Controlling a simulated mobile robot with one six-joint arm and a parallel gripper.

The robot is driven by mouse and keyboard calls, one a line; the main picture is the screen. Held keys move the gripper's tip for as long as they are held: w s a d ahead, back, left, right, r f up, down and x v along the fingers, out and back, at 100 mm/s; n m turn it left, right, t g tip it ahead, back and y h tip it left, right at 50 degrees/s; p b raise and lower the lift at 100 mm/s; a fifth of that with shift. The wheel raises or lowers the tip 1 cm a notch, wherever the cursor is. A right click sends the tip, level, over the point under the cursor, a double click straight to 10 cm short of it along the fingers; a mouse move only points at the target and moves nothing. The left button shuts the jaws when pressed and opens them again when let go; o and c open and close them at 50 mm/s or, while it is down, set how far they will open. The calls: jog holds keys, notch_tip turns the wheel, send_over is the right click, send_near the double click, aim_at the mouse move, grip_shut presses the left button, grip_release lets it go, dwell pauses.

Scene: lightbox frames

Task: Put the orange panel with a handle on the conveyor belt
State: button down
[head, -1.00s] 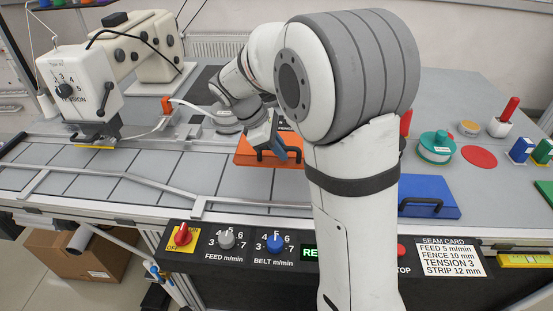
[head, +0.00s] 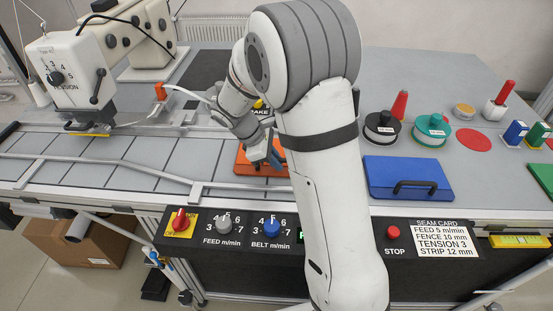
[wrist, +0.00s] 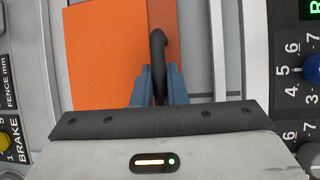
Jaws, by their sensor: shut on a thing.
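The orange panel (head: 246,158) is at the right end of the grey conveyor belt (head: 150,167), partly hidden by my arm. Its flat orange face (wrist: 105,50) and black handle (wrist: 158,50) show in the wrist view. My gripper (head: 272,160) is over the panel. Its blue fingers (wrist: 158,88) are shut on the black handle, one on each side. The panel looks flat and low, close to the belt surface. I cannot tell whether it touches the belt.
A metal guide rail (head: 150,181) runs along the belt's front side. The sewing machine (head: 75,75) stands at the left. A blue panel with a handle (head: 400,172) lies right of my arm. The control panel (head: 340,238) is at the front. The belt's left part is clear.

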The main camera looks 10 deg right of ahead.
jog(key=c, duration=1.5)
grip_release()
jog(key=shift+o, duration=0.2)
jog(key=s+v, duration=0.1)
jog(key=v, duration=1)
jog(key=s+d+r+m+t+y, duration=0.1)
jog(key=s+d+m+t+y, duration=0.1)
jog(key=s+m, duration=0.5)
jog(key=s+d+r+m+t+y, duration=0.1)
jog(key=s+d+m+y, duration=0.3)
jog(key=s, duration=1)
jog(key=m, duration=0.3)
jog(key=shift+t+b, duration=0.3)
jog(key=shift+t, duration=0.1)
jog(key=shift+r, duration=0.1)
